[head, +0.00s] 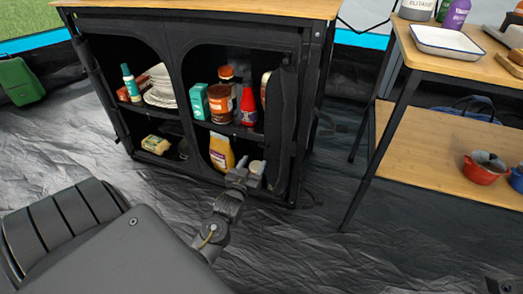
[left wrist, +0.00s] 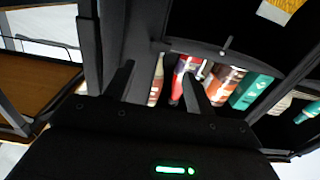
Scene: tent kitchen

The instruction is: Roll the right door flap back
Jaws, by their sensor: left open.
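The right door flap (head: 283,125) is a dark fabric panel along the right side of the cabinet's right opening. It stands aside as a narrow upright strip, so the shelves show. My left gripper (head: 246,174) is low in front of that opening, near the flap's lower end. In the left wrist view its two fingers (left wrist: 157,85) are spread apart. Dark fabric shows beyond and between them, but I cannot tell whether they touch it. A small dark part at the bottom right corner of the head view may be my right gripper (head: 505,285); its jaws cannot be made out.
A wooden-shelved table (head: 440,150) with a red pot (head: 484,168) stands right.

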